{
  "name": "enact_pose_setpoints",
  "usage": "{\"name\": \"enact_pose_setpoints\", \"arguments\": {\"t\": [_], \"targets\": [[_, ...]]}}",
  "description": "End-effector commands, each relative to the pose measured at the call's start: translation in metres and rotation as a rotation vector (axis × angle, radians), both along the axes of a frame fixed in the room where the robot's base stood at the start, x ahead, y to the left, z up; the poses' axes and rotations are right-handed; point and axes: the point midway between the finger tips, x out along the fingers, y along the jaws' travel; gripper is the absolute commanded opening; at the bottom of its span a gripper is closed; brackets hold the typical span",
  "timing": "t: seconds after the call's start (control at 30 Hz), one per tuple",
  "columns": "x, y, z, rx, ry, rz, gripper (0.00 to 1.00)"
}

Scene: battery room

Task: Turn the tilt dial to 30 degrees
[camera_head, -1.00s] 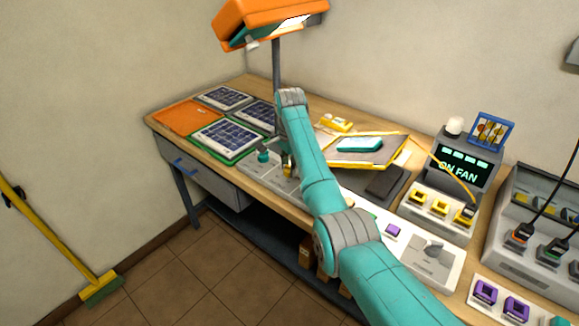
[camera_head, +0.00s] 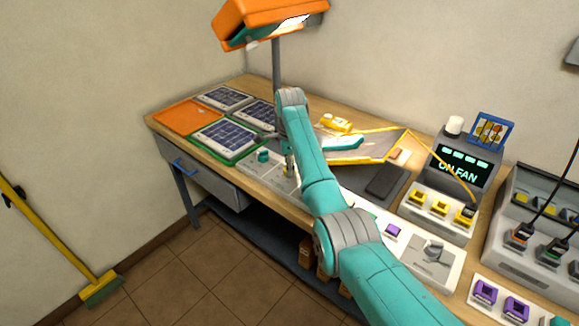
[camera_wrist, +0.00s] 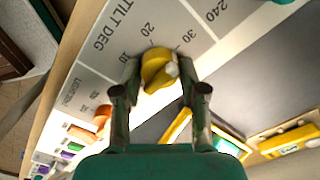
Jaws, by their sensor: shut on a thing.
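The tilt dial (camera_wrist: 152,66) is a yellow knob with a pale tip, on a light grey panel (camera_wrist: 98,52) lettered TILT DEG in the wrist view. The marks 10, 20 and 30 stand around its far side. My gripper (camera_wrist: 158,72) is shut on the dial, one finger on each side. I cannot tell exactly which mark the dial points at. In the head view my arm hides most of the dial. A yellow-edged tilting board (camera_head: 372,149) stands sloped beside it, with a teal item (camera_head: 343,144) on it.
Solar panels (camera_head: 226,138) and an orange tray (camera_head: 187,117) lie to the left. An orange lamp (camera_head: 262,22) overhangs the bench. A teal knob (camera_head: 263,156) is close to my gripper. A display box (camera_head: 461,163) reading ON FAN stands right.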

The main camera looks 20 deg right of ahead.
Motion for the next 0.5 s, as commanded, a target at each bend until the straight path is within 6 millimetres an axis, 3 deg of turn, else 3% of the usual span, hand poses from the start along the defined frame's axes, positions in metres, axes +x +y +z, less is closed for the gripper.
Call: {"name": "enact_pose_setpoints", "arguments": {"t": [0.27,0.3,0.4,0.5], "targets": [[-0.0004,0.0002,-0.0012,0.000,0.002,-0.001,0.07],[-0.0004,0.0002,-0.0012,0.000,0.002,-0.001,0.44],[-0.0004,0.0002,-0.0010,0.000,0.001,-0.001,0.67],[-0.0002,0.0001,-0.0007,0.000,0.001,0.000,0.67]]}}
